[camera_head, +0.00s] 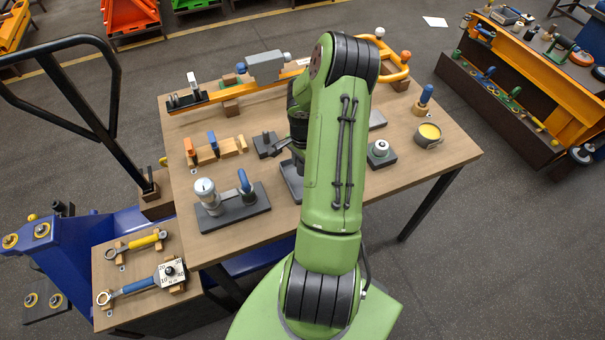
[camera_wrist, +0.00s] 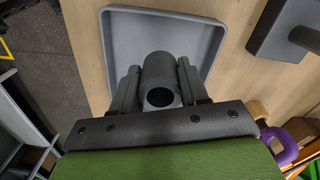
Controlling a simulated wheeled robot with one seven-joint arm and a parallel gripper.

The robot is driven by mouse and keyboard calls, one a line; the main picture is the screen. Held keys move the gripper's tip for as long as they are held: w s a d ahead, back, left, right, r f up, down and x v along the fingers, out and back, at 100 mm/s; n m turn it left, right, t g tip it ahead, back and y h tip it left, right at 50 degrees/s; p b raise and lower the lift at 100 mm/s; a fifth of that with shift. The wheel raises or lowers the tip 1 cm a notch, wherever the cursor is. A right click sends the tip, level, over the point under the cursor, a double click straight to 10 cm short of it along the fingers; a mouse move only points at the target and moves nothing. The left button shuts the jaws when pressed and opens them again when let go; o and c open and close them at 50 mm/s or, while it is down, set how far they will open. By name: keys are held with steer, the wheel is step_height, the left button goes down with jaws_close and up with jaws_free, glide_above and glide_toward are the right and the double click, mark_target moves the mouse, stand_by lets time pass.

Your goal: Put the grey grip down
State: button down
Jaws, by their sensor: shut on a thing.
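The grey grip (camera_wrist: 160,72) is a dark grey hollow cylinder in the wrist view, with its open round end facing the camera. My gripper (camera_wrist: 157,82) is shut on it, one finger on each side. A shallow grey tray (camera_wrist: 110,45) with a raised rim lies behind the grip in the wrist view. Whether the grip touches the tray floor, I cannot tell. In the head view the tray (camera_head: 291,184) shows only in part beside my green arm, on the wooden table. My arm hides the grip and fingertips there.
A dark block with a post (camera_head: 267,144) stands left of the tray. A grey base (camera_head: 233,211) with a white-topped cylinder and blue handle is at the table's front left. A dark block with a round knob (camera_head: 381,154) and a yellow-filled pot (camera_head: 428,137) stand at right.

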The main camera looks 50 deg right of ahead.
mark_target(303, 173)
step_height(303, 173, down, 4)
steer(key=shift+f, duration=0.15)
steer(key=shift+f, duration=0.15)
steer(key=c, duration=0.6)
jaws_free()
